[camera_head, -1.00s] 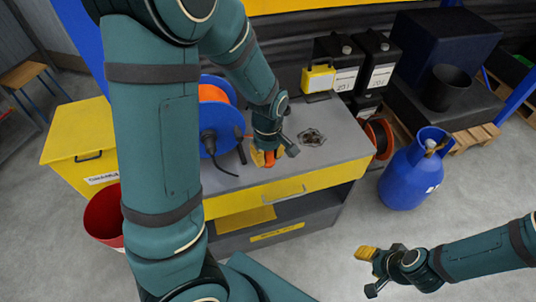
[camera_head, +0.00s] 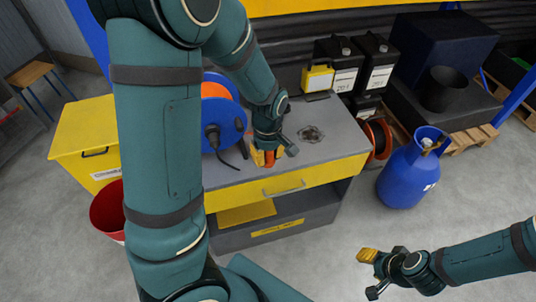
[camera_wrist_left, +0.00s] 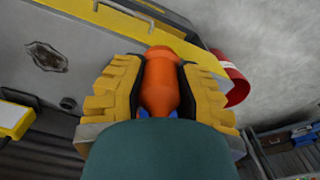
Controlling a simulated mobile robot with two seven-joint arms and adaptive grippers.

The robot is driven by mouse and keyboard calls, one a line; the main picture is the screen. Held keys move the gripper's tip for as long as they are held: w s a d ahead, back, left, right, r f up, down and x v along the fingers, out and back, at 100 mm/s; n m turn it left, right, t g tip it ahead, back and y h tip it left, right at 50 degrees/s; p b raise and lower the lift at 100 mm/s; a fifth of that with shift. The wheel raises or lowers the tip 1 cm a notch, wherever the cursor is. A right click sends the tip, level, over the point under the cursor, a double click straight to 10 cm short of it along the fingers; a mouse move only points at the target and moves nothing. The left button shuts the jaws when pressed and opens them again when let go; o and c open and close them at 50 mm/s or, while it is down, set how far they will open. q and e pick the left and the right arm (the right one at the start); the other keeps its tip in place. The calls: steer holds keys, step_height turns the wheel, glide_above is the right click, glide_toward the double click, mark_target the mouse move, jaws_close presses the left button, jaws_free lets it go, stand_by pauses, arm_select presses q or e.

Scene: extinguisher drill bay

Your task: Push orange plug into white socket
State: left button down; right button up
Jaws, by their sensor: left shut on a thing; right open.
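My left gripper (camera_head: 265,157) is low over the grey workbench top (camera_head: 330,160), near its front edge. It is shut on the orange plug (camera_wrist_left: 160,85), which sits between the two yellow finger pads in the left wrist view. In the head view only a little of the orange plug (camera_head: 270,158) shows, partly hidden by the fingers. I cannot tell whether the plug touches the bench. I cannot make out a white socket in either view. My right gripper (camera_head: 367,272) is open and empty over the floor at the lower right.
A blue cable reel (camera_head: 224,118) with a black lead stands left of my left gripper. A dark-rimmed patch (camera_head: 311,134) lies on the bench.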

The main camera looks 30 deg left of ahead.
arm_select(q)
steer(key=shift+w, duration=0.1)
stand_by(0.3)
steer(key=w+d+r+p, duration=0.3)
steer(key=w+d+p, duration=0.2)
steer(key=w+d, duration=0.7)
steer(key=shift+w+d+r, duration=0.25)
steer(key=shift+w+r, duration=0.15)
steer(key=shift+w, duration=1.15)
stand_by(0.6)
steer(key=w+d+r+p, duration=0.4)
steer(key=w+d, duration=0.8)
steer(key=w, duration=0.3)
steer(key=shift+d, duration=0.2)
stand_by(1.9)
steer(key=shift+w, duration=0.1)
